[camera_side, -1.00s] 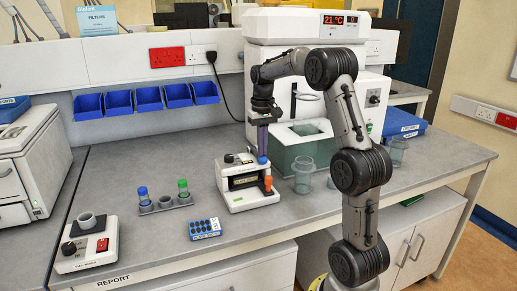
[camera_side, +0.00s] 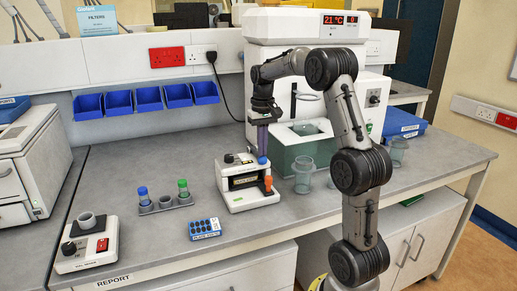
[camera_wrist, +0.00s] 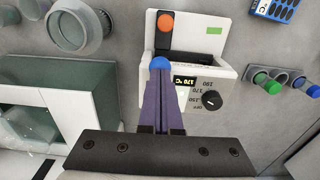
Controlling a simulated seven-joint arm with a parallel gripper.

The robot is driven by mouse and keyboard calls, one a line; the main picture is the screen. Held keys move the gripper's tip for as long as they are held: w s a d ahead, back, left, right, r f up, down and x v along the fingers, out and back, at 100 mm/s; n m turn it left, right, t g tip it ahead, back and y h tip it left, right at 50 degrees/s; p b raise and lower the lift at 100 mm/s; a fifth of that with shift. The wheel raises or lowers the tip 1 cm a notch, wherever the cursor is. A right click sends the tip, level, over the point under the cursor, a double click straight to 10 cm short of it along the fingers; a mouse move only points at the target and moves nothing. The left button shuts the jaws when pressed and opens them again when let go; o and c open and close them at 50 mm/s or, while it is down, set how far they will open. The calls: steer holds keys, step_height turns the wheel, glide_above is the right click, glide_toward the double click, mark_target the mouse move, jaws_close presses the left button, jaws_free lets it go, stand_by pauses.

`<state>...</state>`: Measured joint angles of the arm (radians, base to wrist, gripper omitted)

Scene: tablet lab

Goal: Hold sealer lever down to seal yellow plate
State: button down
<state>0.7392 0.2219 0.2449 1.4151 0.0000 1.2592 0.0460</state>
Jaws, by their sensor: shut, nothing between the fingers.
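The white plate sealer (camera_side: 247,199) stands on the bench below my gripper (camera_side: 262,158). It has a dark slot, a dial and a lit display reading 170 °C in the wrist view. An orange knob on a black arm (camera_wrist: 166,22) is at one end of the sealer; it also shows in the side view (camera_side: 268,181). My gripper (camera_wrist: 160,68) points down, its purple fingers shut and empty over the sealer's edge. A blue rounded piece shows at the fingertips; I cannot tell whether it belongs to the fingers or the sealer, or whether they touch it. I cannot make out a yellow plate.
A blue well rack (camera_side: 205,228) lies in front of the sealer. A tube holder (camera_side: 165,203) with blue- and green-capped tubes is to the left, near a small mixer (camera_side: 87,247). Clear beakers (camera_side: 304,176) and a white bath unit (camera_side: 305,85) are right and behind.

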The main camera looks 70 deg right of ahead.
stand_by(0.6)
steer(key=shift+r, duration=0.9)
steer(key=shift+w+d+r, duration=0.1)
steer(key=shift+r, duration=0.55)
steer(key=shift+r, duration=0.1)
steer(key=shift+r, duration=0.15)
steer(key=shift+r, duration=0.15)
steer(key=shift+r, duration=2.4)
